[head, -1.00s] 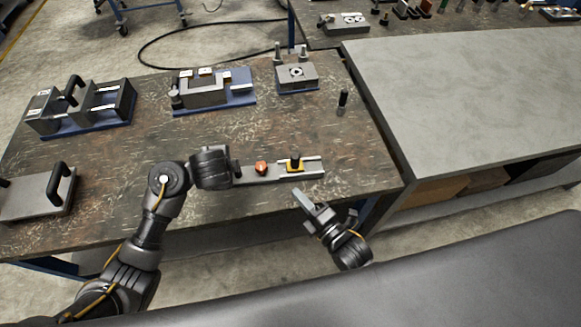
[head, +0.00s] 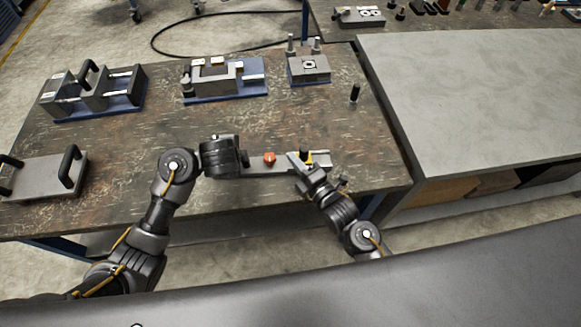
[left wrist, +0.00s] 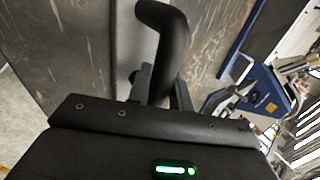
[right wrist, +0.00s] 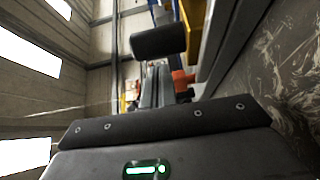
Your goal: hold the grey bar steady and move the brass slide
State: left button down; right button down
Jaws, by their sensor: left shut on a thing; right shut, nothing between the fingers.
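The grey bar (head: 258,170) lies along the front part of the table, with a red-orange knob (head: 269,159) on it. The brass slide (head: 309,158) sits near its right end, partly hidden by my right gripper. My left gripper (head: 243,160) is shut at the bar's left end; the left wrist view shows a black curved handle (left wrist: 172,45) between its fingers. My right gripper (head: 295,160) is shut and empty, its fingertips beside the slide. In the right wrist view, the slide's black knob (right wrist: 158,40), the brass (right wrist: 193,18) and the red-orange knob (right wrist: 182,80) lie beyond the fingers.
Behind the bar stand fixtures on blue bases: a two-slot block (head: 97,93), a clamp block (head: 222,80) and a block with posts (head: 309,68). A grey plate with black handles (head: 43,178) lies at left. A black peg (head: 354,93) stands at right. The middle is clear.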

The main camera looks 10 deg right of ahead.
aim_at(301, 155)
jog(key=shift+d, duration=0.6)
pick_arm(q)
jog(key=shift+d+r, duration=0.1)
pick_arm(e)
jog(key=d, duration=0.6)
jog(key=shift+s+d, duration=0.15)
jog(key=shift+d, duration=0.05)
jog(key=shift+a, duration=0.1)
jog(key=a, duration=0.2)
jog(key=s+a, duration=0.1)
jog(key=shift+s+a+f, duration=0.1)
jog(key=shift+s+a, duration=0.05)
jog(key=shift+a, duration=0.25)
jog(key=v, duration=0.9)
jog(key=shift+d, duration=0.1)
